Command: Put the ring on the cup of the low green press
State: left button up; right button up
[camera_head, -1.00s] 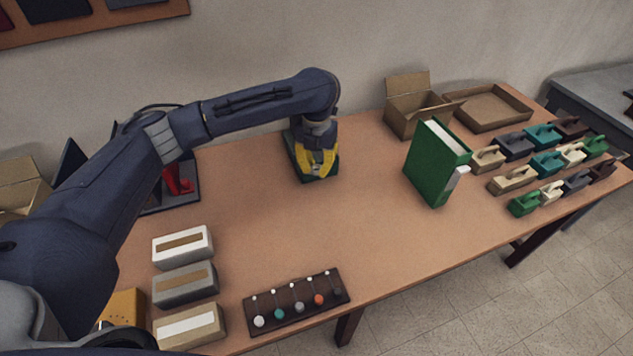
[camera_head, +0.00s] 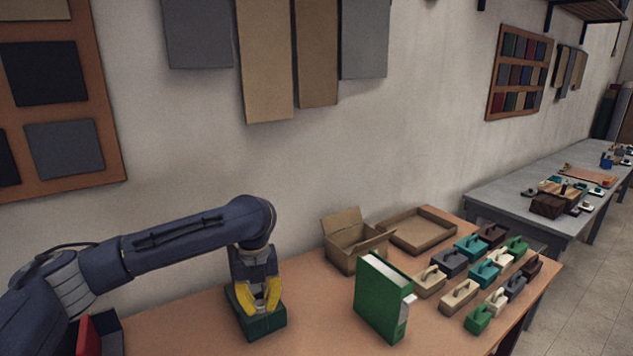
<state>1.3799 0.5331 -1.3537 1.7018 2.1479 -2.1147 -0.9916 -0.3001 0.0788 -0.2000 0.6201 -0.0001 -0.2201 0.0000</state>
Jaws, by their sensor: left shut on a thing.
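The low green press (camera_head: 258,327) is a dark green block on the bench, in the lower middle of the head view. My left gripper (camera_head: 262,308), with yellow fingers, points down right over it and covers much of its top. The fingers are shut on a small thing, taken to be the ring. The ring itself and the cup are hidden by the fingers, so I cannot tell whether they touch. My right gripper is out of view.
A green binder (camera_head: 379,303) stands upright to the right. Behind it are an open cardboard box (camera_head: 347,254) and a shallow tray (camera_head: 440,251). Several coloured handled blocks (camera_head: 453,262) fill the right end. A red object (camera_head: 88,338) shows at lower left. Bare bench lies between press and binder.

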pick_arm(q)
jog(key=n, duration=0.4)
jog(key=s+d+n, duration=0.1)
jog(key=shift+n, duration=0.4)
jog(key=n, duration=0.2)
jog(key=shift+s+d+f+n, duration=0.1)
jog(key=shift+s+n, duration=0.3)
jog(key=s+a+f+n, duration=0.2)
jog(key=s+a+n, duration=0.2)
jog(key=s+n, duration=0.55)
jog(key=s+a+f+n, duration=0.1)
jog(key=s+a+n, duration=0.25)
jog(key=n, duration=1.15)
jog(key=a+r+m, duration=0.1)
jog(key=a+r, duration=0.2)
jog(key=a, duration=0.1)
jog(key=f, duration=1.3)
jog(key=w+f, duration=0.1)
jog(key=f, duration=0.5)
jog(key=shift+f, duration=0.3)
